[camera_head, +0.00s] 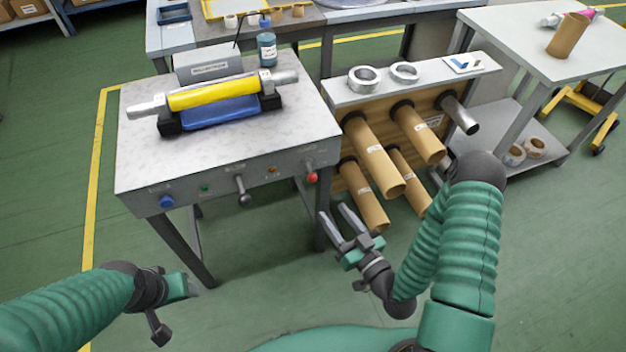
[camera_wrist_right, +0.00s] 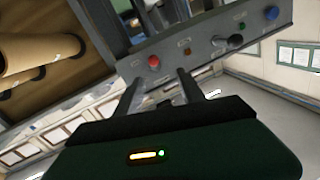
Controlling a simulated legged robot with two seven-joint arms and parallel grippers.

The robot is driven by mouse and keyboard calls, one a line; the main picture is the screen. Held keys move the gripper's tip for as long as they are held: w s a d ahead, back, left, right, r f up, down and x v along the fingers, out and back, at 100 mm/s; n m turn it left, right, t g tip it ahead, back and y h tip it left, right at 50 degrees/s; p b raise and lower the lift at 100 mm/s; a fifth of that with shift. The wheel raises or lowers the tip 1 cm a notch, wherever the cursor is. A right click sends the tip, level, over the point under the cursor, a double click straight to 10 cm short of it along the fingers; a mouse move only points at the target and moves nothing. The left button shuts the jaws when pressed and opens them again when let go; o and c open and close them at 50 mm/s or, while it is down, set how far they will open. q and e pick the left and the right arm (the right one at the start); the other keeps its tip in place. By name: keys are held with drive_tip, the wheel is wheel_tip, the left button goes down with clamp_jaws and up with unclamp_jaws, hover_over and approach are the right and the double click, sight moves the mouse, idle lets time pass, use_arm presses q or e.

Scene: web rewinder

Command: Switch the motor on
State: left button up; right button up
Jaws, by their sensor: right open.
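The rewinder table has a grey front panel (camera_head: 225,183) with a blue knob (camera_head: 166,201), a small green button (camera_head: 205,188), a metal lever (camera_head: 243,191), a small orange button or lamp (camera_head: 272,170) and a red knob (camera_head: 311,177). I cannot tell which one is the motor switch. My right gripper (camera_head: 335,212) is open and empty, below and right of the red knob, apart from the panel. In the right wrist view its fingers (camera_wrist_right: 160,75) point toward the panel, near the red knob (camera_wrist_right: 154,62). My left gripper (camera_head: 183,287) is low, left of the table's front leg; its jaws are unclear.
A rack with several cardboard tubes (camera_head: 373,157) stands close right of the panel, beside my right gripper. A white table (camera_head: 540,40) is at far right. Green floor lies in front.

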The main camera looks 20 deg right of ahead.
sight(313, 180)
drive_tip(key=b+x, duration=0.1)
drive_tip(key=x, duration=0.3)
drive_tip(key=b+x, duration=0.1)
drive_tip(key=x, duration=0.4)
drive_tip(key=d+b+x, duration=0.1)
drive_tip(key=x, duration=0.3)
drive_tip(key=shift+w+d+f, duration=0.1)
drive_tip(key=shift+w+f, duration=0.2)
drive_tip(key=shift+w+a, duration=0.2)
drive_tip(key=shift+w, duration=0.2)
drive_tip(key=shift+d, duration=0.35)
drive_tip(key=shift+c, duration=2.3)
use_arm(q)
drive_tip(key=f, duration=0.2)
drive_tip(key=d+f, duration=0.1)
drive_tip(key=f, duration=0.1)
drive_tip(key=shift+f, duration=0.2)
use_arm(e)
drive_tip(key=shift+a, duration=0.2)
clamp_jaws()
